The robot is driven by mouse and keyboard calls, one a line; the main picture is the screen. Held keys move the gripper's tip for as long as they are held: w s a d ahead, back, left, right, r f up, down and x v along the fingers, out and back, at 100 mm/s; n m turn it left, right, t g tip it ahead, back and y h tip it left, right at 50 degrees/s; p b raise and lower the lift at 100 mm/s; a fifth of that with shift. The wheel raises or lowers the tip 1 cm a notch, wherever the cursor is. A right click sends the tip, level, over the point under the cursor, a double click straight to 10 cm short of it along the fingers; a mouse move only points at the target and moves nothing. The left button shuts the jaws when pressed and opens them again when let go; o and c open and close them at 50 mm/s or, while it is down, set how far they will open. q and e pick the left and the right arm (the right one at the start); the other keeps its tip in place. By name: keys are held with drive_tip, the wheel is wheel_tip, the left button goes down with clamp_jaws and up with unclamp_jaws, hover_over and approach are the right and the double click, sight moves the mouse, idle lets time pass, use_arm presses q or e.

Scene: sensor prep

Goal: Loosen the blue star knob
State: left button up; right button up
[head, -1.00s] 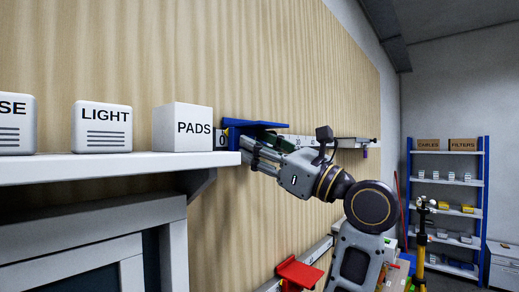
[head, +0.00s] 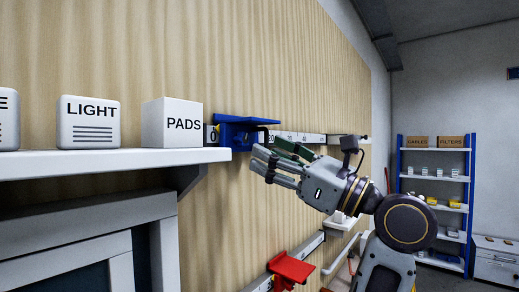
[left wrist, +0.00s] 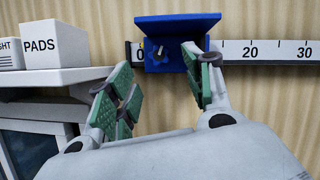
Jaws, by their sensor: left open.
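The blue star knob (left wrist: 157,53) sits on the front of a blue bracket (left wrist: 178,22), under its flat top plate, with a small pale mark at its middle. The bracket (head: 240,130) rides on a white scale rail near the 0 end; in the head view I cannot make out the knob clearly. My left gripper (head: 262,160) is open and empty, just right of and below the bracket. In the left wrist view my left gripper (left wrist: 157,66) has its green-padded fingers spread, with the knob between and beyond their tips, apart from them. My right gripper is not in view.
A white shelf (head: 110,165) with a PADS box (head: 172,124) and a LIGHT box (head: 88,121) ends close to the bracket's left. A red bracket (head: 291,268) is on a lower rail. The wood wall is close behind. Blue shelving (head: 467,200) stands far right.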

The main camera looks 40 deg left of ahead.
use_arm(q)
drive_tip(key=v, duration=0.6)
